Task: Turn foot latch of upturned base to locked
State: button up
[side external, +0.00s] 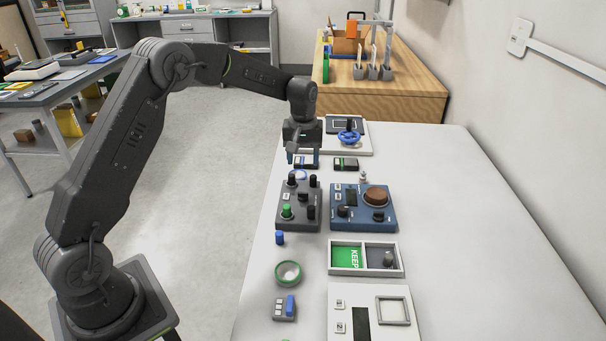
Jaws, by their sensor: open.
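A dark grey box (312,222) sits on the white table, with several black upright knobs or feet and one green one (287,211) on top. A blue box (350,223) beside it on the right carries a brown round knob (376,195), black knobs and small labels. I cannot tell for sure which is the upturned base, or make out the latch and its setting. My gripper (303,161) points down with its fingers apart and empty, just behind the grey box. It partly hides small items there.
A blue handwheel (349,137) stands on a plate at the back. In front are a blue cylinder (280,238), a green ring (288,272), a tray marked KEEP (403,262) and a white panel (372,291). The table's right side is clear.

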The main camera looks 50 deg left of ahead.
notch_tip(320, 180, up, 2)
jog(key=shift+r, duration=0.25)
jog(key=s+d+r+m+t, duration=0.1)
jog(key=s+d+r+m, duration=0.1)
jog(key=s+d+r, duration=0.35)
jog(key=s+d+r+m+t, duration=0.2)
jog(key=s+r, duration=0.6)
jog(key=s+d+m+t, duration=0.1)
jog(key=s+d+m, duration=0.1)
jog(key=s, duration=0.7)
jog(key=s+d+f+m+t, duration=0.1)
jog(key=s+d+m, duration=0.1)
jog(key=s, duration=0.7)
jog(key=shift+s+d+f+m+t, duration=0.15)
jog(key=shift+d+m+t, duration=0.15)
jog(key=shift+m, duration=0.3)
